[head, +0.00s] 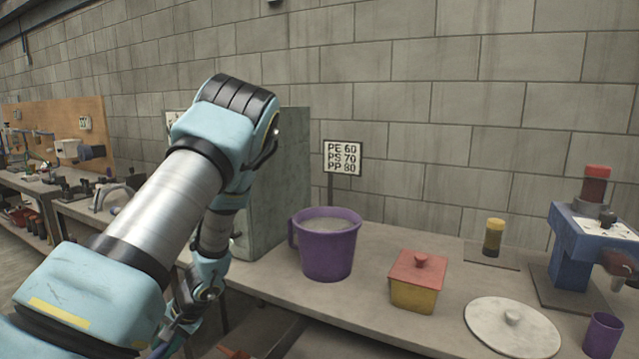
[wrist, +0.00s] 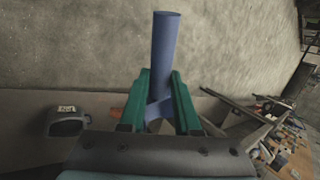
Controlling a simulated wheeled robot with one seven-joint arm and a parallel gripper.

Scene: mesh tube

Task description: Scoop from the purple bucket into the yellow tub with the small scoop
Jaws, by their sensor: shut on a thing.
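The purple bucket (head: 327,247) stands upright and uncovered on the bench, with pale grey material inside near its rim. The yellow tub (head: 413,297) stands to its right, with a red knobbed lid (head: 418,267) on top. My gripper (wrist: 161,78) is shut on a blue piece (wrist: 165,48), a rod with an angled part between the green fingers. It looks like the small scoop, but I cannot make out a bowl. In the head view my gripper (head: 190,310) is low, left of the bucket, beside the bench's front edge.
A white round lid (head: 512,327) lies on the bench right of the tub. A purple cup (head: 602,336), an amber jar (head: 493,238) and a blue machine (head: 585,250) stand further right. A sign (head: 342,158) stands behind the bucket; a grey cabinet (head: 285,180) is left of it.

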